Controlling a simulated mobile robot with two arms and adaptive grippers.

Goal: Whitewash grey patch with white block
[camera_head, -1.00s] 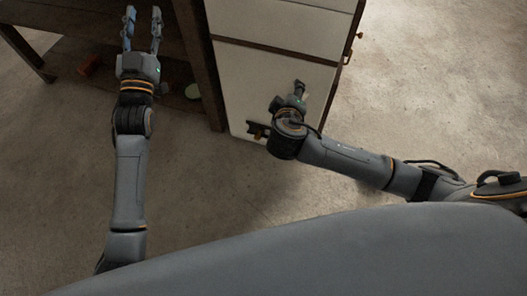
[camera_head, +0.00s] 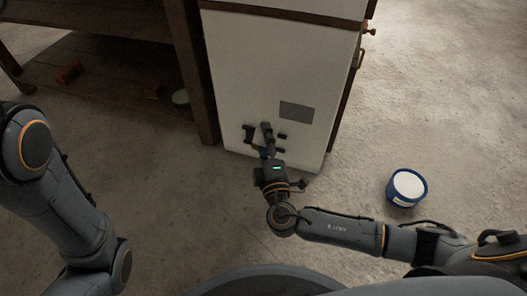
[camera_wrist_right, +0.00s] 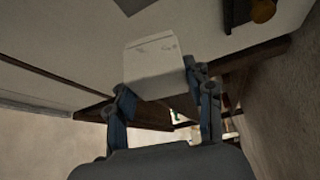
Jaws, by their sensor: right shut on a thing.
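The grey patch (camera_head: 296,112) is a darker rectangle on the white cabinet front (camera_head: 240,70), low and toward its right side. A corner of the patch shows at the top of the right wrist view (camera_wrist_right: 132,3). My right gripper (camera_head: 267,138) is in front of the lower panel, below and left of the patch. In the wrist view its fingers (camera_wrist_right: 160,90) are shut on the white block (camera_wrist_right: 153,62). I cannot tell whether the block touches the panel. In the head view the block does not stand out. My left gripper is out of view; only its arm shows at the left.
A blue tub (camera_head: 407,189) with a white top stands on the floor at the right. A wooden shelf unit (camera_head: 100,70) stands left of the cabinet. The floor in front is clear.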

